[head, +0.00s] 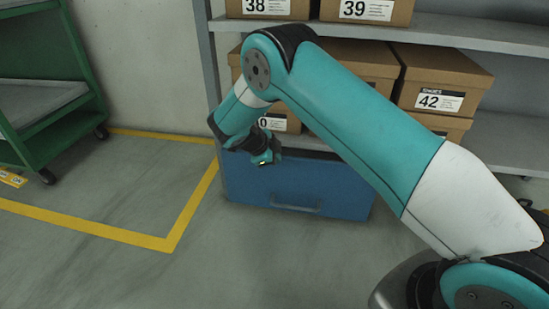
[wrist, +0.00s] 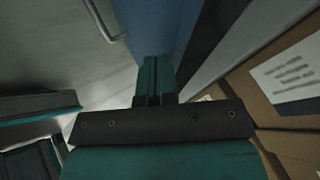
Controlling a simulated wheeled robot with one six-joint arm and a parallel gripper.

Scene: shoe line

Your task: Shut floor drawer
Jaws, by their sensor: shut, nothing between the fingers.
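The blue floor drawer (head: 295,186) sits at the bottom of the shelf unit in the head view, with a bar handle (head: 297,209) low on its front. In the wrist view, the blue drawer front (wrist: 152,28) runs along the top and the handle (wrist: 108,22) shows at upper left. My gripper (head: 265,160) is shut and empty, near the drawer's upper left front edge. Its fingers (wrist: 153,75) point toward the blue panel in the wrist view. I cannot tell whether they touch it. A dark gap shows beside the panel in the wrist view.
A green wheeled cart (head: 80,75) stands at left. Yellow tape (head: 135,237) marks the floor. The floor before the drawer (head: 270,260) is clear.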

